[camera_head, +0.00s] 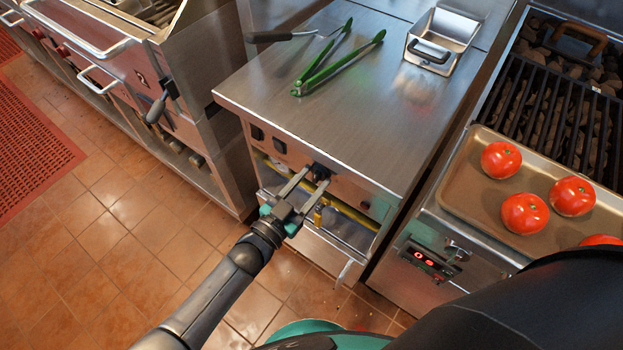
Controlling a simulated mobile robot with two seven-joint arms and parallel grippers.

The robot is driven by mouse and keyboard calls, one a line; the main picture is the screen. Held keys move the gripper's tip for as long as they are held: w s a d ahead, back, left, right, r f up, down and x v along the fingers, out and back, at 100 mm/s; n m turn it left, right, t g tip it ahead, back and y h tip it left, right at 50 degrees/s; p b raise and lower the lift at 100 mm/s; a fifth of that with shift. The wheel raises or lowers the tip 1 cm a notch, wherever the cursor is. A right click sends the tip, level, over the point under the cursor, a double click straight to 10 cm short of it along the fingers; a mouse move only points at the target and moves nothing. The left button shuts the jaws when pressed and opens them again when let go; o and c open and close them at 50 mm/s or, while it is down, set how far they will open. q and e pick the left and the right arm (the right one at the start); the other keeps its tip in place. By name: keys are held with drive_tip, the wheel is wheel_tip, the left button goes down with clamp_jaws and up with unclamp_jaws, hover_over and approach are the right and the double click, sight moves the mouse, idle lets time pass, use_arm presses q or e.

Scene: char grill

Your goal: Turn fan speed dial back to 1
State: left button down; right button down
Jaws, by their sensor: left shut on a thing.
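A black fan speed dial (321,171) sits on the front panel of the steel counter unit (345,187). My left gripper (312,176) reaches up to it from below left, with its two grey fingers on either side of the dial, shut on it. The fingers cover part of the dial, and its markings are too small to read. My right gripper is not in view; a dark arm link of mine fills the lower right corner.
Green tongs (338,66), a dark-handled utensil (270,37) and a steel pan (441,41) lie on the counter top. At right, a tray (462,187) holds several tomatoes beside a charcoal grill (552,105). Two black switches (268,139) sit left of the dial.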

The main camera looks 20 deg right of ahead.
use_arm(q)
drive_tip(key=shift+n, duration=0.6)
drive_tip(key=shift+c, duration=1.6)
unclamp_jaws()
drive_tip(key=p+v, duration=0.2)
drive_tip(key=v, duration=1.3)
drive_tip(key=shift+p, duration=0.3)
drive_tip(key=shift+s+a, duration=0.1)
